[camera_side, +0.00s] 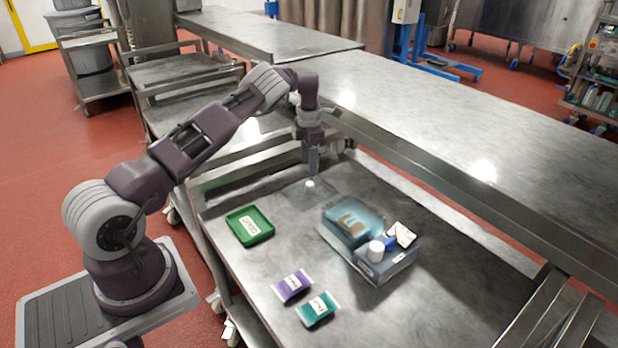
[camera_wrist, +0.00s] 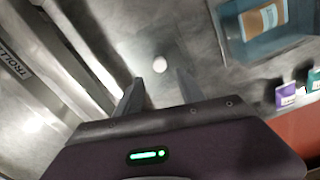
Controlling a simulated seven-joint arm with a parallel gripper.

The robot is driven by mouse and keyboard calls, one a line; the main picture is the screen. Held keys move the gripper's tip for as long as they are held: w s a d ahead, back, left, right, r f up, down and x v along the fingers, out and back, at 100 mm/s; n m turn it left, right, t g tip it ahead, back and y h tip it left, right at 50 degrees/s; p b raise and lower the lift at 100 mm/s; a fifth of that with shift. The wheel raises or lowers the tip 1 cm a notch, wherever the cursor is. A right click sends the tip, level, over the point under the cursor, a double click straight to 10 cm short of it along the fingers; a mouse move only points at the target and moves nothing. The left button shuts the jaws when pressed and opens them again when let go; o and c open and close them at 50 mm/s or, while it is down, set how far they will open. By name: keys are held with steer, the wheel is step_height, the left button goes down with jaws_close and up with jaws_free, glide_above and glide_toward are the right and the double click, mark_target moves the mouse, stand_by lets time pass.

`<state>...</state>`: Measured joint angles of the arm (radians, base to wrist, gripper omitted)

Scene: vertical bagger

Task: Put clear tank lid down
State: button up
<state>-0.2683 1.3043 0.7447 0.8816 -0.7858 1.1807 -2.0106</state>
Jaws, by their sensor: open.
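The clear lid (camera_side: 322,191) is a faint, see-through plate with a white knob (camera_side: 309,184). It seems to lie flat on the steel table, left of and behind the blue see-through tank (camera_side: 352,212). My gripper (camera_side: 313,172) points down just above the knob, fingers apart and empty. In the wrist view the knob (camera_wrist: 159,64) shows beyond the gap between my open fingertips (camera_wrist: 160,80), not touching either. The lid's plate is hard to make out there. The tank (camera_wrist: 262,35) is open on top and holds a brown-labelled item (camera_wrist: 262,20).
A blue-grey box (camera_side: 383,268) with a white cap (camera_side: 375,251) adjoins the tank. A green tray (camera_side: 250,226) lies left; purple (camera_side: 292,287) and teal (camera_side: 318,308) packets lie in front. A raised steel counter (camera_side: 440,120) edges the back. Bare table lies between tray and tank.

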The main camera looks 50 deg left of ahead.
steer(key=s+d+r+m+t, duration=0.1)
steer(key=d+r+m, duration=0.2)
steer(key=r, duration=0.6)
steer(key=s+d+r+m+t, duration=0.1)
steer(key=d+r+m, duration=0.1)
steer(key=r, duration=0.8)
steer(key=s+d+r+m+t+h, duration=0.1)
steer(key=s+d+r+m, duration=0.6)
steer(key=d+r, duration=0.3)
steer(key=s+d+r+m+t, duration=0.1)
steer(key=s+d+r+m, duration=0.1)
steer(key=s+d+m, duration=0.65)
steer(key=s+d+r+m, duration=0.1)
steer(key=s+d+m, duration=0.4)
steer(key=s, duration=0.6)
steer(key=s+f+m+t+y, duration=0.1)
steer(key=s+f+m, duration=0.3)
steer(key=s+m, duration=0.3)
steer(key=shift+s+t, duration=0.3)
steer(key=shift+s, duration=0.3)
